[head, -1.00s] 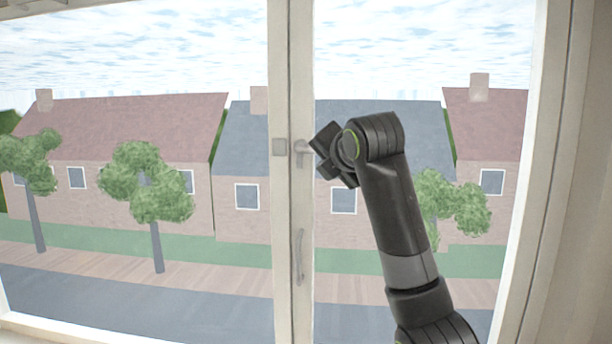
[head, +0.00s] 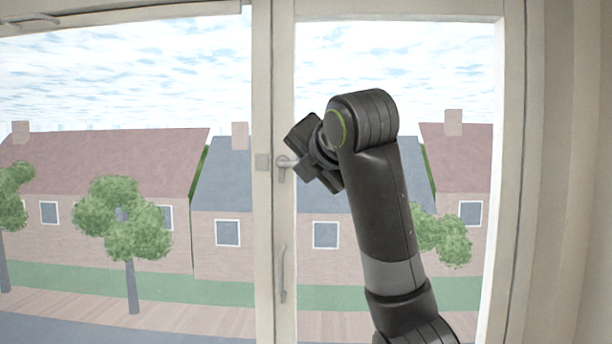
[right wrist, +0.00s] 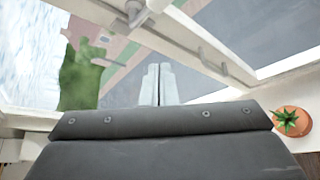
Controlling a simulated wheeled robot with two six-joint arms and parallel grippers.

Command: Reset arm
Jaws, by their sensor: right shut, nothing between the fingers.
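My right arm rises in front of the window in the head view, with its dark gripper body (head: 318,152) beside the window's lever handle (head: 283,168). In that view the fingertips are hard to make out against the handle, and I cannot tell whether they touch it. In the right wrist view my right gripper (right wrist: 159,84) has its two pale fingers together with nothing between them. My left gripper is in neither view.
The window's middle post (head: 264,230) carries a long pull handle (head: 282,274) below the lever. A cream wall (head: 575,200) stands at the right. A potted plant (right wrist: 292,121) shows at the right of the right wrist view. Houses and trees are outside the glass.

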